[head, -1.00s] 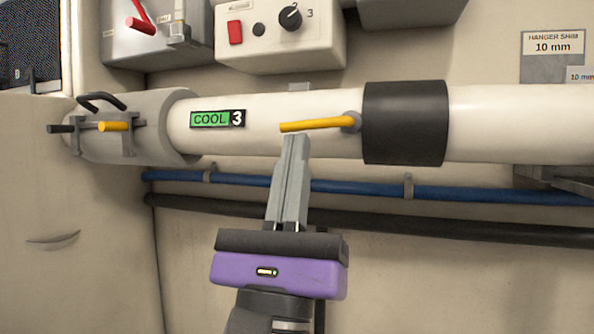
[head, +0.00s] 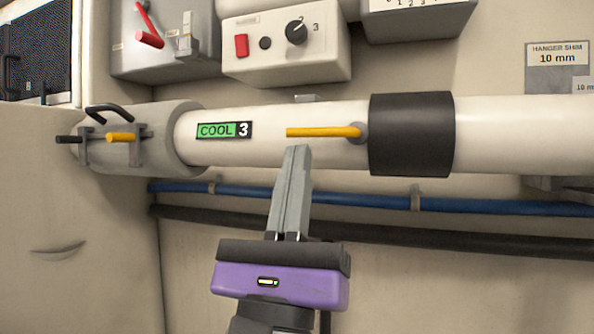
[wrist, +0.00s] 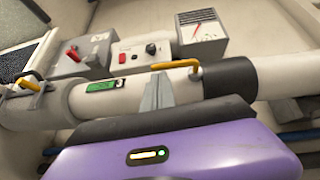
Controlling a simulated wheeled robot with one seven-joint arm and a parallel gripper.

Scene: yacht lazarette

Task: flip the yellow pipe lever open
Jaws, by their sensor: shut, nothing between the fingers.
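The yellow pipe lever (head: 322,132) lies along the white pipe (head: 275,152), pointing left from its grey pivot beside a black collar. It also shows in the wrist view (wrist: 175,65). My gripper (head: 298,150) is shut and empty, its fingertips just below the lever near its free end. I cannot tell whether the fingertips touch the lever. In the wrist view the shut fingers (wrist: 160,78) also reach up to just below the lever. A green "COOL 3" label (head: 224,130) is on the pipe, left of the lever.
A grey fitting at the left carries a smaller yellow handle (head: 120,137) and a black handle (head: 110,112). Boxes with a red lever (head: 149,38) and a knob (head: 296,32) hang above. A blue hose (head: 350,200) and a black hose run below the pipe.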

